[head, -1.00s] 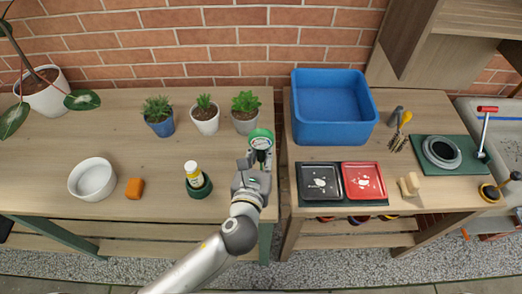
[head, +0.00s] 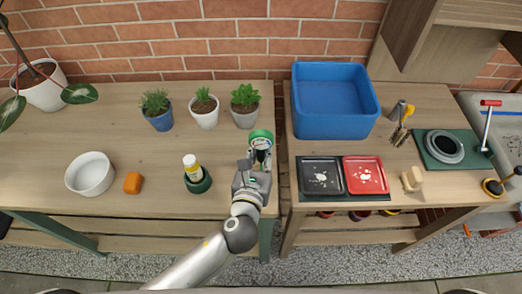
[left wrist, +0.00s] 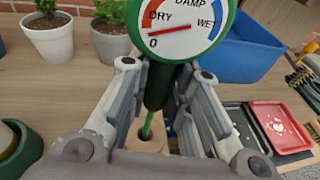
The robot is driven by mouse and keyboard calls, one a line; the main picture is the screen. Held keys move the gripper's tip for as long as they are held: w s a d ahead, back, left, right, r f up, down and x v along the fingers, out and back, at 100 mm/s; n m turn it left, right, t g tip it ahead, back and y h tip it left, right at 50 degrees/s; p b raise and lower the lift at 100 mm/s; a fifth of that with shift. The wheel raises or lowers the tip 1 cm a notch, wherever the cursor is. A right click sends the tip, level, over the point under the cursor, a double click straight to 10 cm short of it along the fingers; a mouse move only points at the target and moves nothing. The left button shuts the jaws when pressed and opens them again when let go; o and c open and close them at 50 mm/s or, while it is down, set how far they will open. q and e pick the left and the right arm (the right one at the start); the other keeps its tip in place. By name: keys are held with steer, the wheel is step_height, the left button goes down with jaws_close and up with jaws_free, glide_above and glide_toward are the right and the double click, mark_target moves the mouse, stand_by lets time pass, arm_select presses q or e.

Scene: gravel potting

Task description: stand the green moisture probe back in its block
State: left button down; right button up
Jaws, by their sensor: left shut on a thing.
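The green moisture probe (head: 261,138) has a round dial with a white face, and it stands up from my left gripper (head: 259,159) near the right edge of the left table. In the left wrist view the gripper (left wrist: 160,92) is shut on the probe's dark neck, just below the dial (left wrist: 180,28). The thin green stem (left wrist: 146,124) points down at a tan block (left wrist: 133,137) between the fingers. I cannot tell how deep the stem sits in it. The block is hidden in the head view. My right gripper is not in view.
Several potted plants stand behind the gripper, one in a grey pot (head: 245,116). A bottle in a green holder (head: 197,180) is to the left. A blue bin (head: 334,104) and a black tray (head: 321,177) are to the right, across a narrow gap between tables.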

arm_select(q)
steer(key=shift+f+b, duration=0.5)
steer(key=shift+f, duration=0.55)
steer(key=c, duration=1.3)
jaws_free()
